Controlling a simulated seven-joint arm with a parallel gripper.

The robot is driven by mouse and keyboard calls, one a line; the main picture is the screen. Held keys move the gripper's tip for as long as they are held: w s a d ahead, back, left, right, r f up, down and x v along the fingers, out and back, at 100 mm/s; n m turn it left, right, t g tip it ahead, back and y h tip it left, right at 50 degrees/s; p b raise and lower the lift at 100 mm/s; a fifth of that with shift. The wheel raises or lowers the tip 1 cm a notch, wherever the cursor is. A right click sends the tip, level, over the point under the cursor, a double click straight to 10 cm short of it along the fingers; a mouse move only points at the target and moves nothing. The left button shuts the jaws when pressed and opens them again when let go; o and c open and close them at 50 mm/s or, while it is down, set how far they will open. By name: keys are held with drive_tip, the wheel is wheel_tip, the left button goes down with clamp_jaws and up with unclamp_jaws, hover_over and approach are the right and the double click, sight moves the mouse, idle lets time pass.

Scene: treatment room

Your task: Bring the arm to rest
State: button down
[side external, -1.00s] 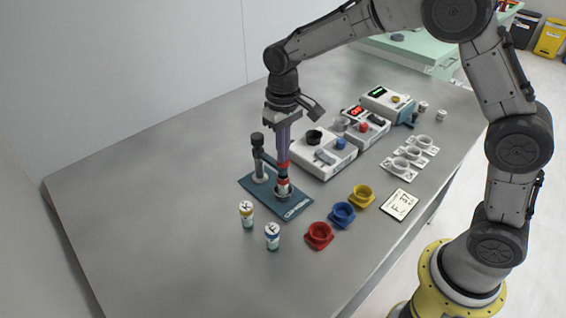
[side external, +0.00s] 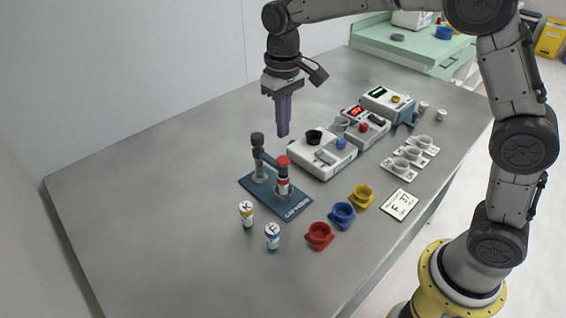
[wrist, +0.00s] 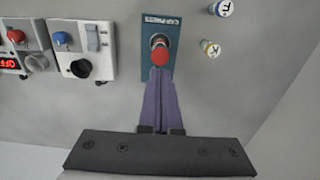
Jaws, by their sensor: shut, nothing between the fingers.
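My gripper (side external: 283,134) is shut and empty, its purple fingers pointing down. It hangs in the air above and behind the blue cap press (side external: 293,210), apart from it. A vial with a red top (side external: 282,162) stands upright in the press, beside the press's dark post. In the wrist view my closed fingertips (wrist: 160,72) appear just below the red top (wrist: 163,69), overlapping the edge of the press plate (wrist: 153,21) in the picture.
Two capped vials (side external: 247,214) (side external: 272,236) stand in front of the press. Red (side external: 319,235), blue (side external: 342,214) and yellow (side external: 362,195) cups sit to its right, near a marked card (side external: 400,204). White devices (side external: 322,155) stand behind. The table's left side is clear.

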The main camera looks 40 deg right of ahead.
drive_tip(key=shift+r, duration=0.35)
drive_tip(key=s+d+r+t, duration=0.2)
drive_tip(key=s+d+r, duration=0.1)
drive_tip(key=s+r, duration=0.35)
drive_tip(key=s+d+r+t, duration=0.2)
drive_tip(key=s+d+r, duration=0.1)
drive_tip(key=s+r, duration=0.3)
drive_tip(key=s+d+f+t, duration=0.1)
drive_tip(key=s+f, duration=0.8)
drive_tip(key=s, duration=0.5)
drive_tip(key=shift+s+d+f+t, duration=0.2)
drive_tip(key=shift+d+t, duration=0.05)
drive_tip(key=shift+t, duration=0.05)
drive_tip(key=c, duration=1.5)
unclamp_jaws()
drive_tip(key=shift+c, duration=0.2)
